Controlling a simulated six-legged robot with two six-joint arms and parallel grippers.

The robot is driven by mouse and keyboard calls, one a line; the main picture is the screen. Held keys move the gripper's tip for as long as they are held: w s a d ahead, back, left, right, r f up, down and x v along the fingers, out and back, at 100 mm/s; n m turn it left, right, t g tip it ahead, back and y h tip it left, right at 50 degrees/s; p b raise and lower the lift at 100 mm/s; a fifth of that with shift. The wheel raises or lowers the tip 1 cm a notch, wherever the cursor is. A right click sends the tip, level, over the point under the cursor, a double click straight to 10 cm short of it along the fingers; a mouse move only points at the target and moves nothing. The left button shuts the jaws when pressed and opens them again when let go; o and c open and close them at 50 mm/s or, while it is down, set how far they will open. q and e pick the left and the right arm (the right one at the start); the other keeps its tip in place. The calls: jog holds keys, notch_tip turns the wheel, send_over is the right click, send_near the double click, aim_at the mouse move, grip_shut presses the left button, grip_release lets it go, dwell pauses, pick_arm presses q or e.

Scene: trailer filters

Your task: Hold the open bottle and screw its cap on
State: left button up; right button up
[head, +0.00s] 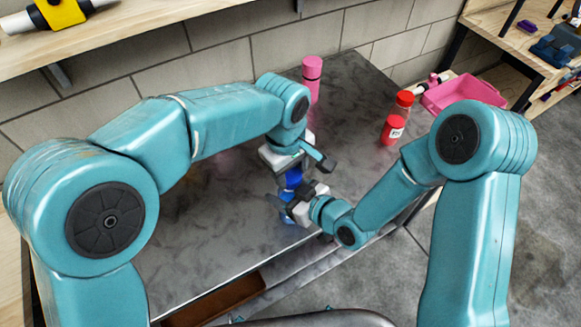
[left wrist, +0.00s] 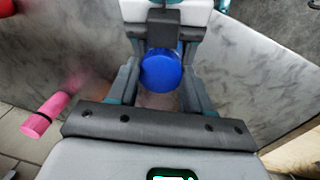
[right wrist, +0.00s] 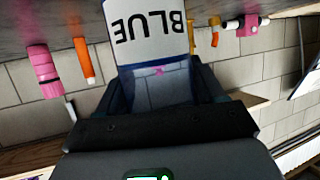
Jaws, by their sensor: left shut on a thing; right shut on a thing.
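A bottle with a white label reading BLUE (right wrist: 150,35) sits between the fingers of my right gripper (head: 294,208), which is shut on it. In the right wrist view the lettering is upside down. A round blue cap (left wrist: 161,71) is between the fingers of my left gripper (head: 293,168), shut on it, just above the right gripper. The blue cap also shows in the head view (head: 291,179). The grippers hide most of the bottle and its neck, so I cannot tell whether the cap touches the threads.
A pink bottle (head: 311,78) stands at the back of the grey table (head: 215,215). Red bottles (head: 393,129) (head: 404,102) stand to the right, near a pink bin (head: 463,94). A block wall is behind. The table's left part is clear.

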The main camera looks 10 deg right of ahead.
pick_arm(q)
jog(key=shift+f, duration=0.15)
jog(key=m, duration=0.3)
dwell(0.3)
jog(key=o, duration=1)
